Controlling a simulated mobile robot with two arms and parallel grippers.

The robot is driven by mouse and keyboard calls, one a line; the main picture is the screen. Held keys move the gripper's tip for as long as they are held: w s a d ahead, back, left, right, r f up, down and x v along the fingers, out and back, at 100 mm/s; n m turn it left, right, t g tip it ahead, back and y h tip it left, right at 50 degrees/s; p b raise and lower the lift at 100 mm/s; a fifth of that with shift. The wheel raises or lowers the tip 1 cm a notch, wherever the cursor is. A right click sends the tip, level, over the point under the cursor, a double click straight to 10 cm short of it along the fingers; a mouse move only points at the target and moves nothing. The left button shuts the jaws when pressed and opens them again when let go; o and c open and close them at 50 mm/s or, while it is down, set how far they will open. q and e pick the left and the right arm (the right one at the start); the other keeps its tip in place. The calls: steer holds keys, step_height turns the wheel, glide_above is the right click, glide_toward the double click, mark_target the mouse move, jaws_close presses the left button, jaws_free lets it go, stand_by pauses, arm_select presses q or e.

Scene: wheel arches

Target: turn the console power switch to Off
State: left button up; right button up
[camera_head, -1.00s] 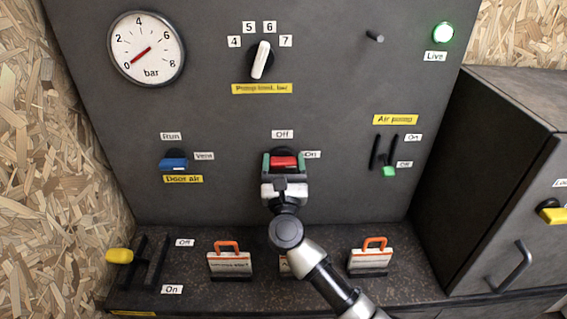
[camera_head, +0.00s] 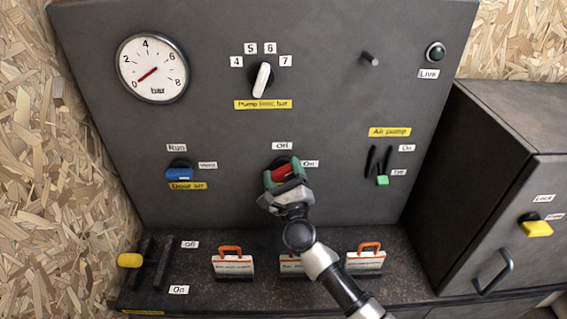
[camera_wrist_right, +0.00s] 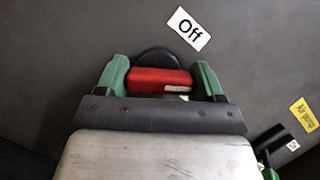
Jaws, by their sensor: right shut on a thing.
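The console power switch is a red handle (camera_head: 285,174) on a dark round base, with an "Off" label (camera_head: 282,146) above it and an "On" label (camera_head: 310,164) to its right. My right gripper (camera_head: 283,173), with green fingertips, is shut on the red handle. The handle and gripper are tilted, right end higher. In the right wrist view the red handle (camera_wrist_right: 160,80) lies between the two green fingers, and the "Off" label (camera_wrist_right: 189,28) appears slanted above right. The Live lamp (camera_head: 436,52) is dark. My left gripper is not in view.
A blue door air knob (camera_head: 179,173) is on the left, and an air pump lever (camera_head: 382,180) on the right. A white pump limit knob (camera_head: 262,80) is above. Padlock-like tags with orange shackles (camera_head: 370,246) stand on the ledge below. A cabinet (camera_head: 500,180) is at right.

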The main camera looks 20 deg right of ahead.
steer(key=n+g+y+p, duration=0.1)
steer(key=n+p, duration=0.2)
steer(key=n+g+y+p, duration=0.1)
steer(key=n+p, duration=0.3)
steer(key=n+g+y+p, duration=0.1)
steer(key=n+p, duration=0.2)
steer(key=shift+r+p, duration=0.3)
steer(key=shift+p, duration=0.1)
steer(key=shift+a+f+n+g+p, duration=0.15)
steer(key=shift+n+g+p, duration=0.25)
steer(key=shift+n+p, duration=0.8)
steer(key=shift+f+n, duration=0.15)
steer(key=shift+n, duration=0.15)
steer(key=o, duration=0.9)
steer(key=shift+o, duration=0.2)
steer(key=s+d, duration=0.1)
steer(key=s, duration=0.9)
steer(key=shift+s+d+b, duration=0.15)
steer(key=shift+s+b, duration=0.2)
steer(key=shift+b, duration=0.05)
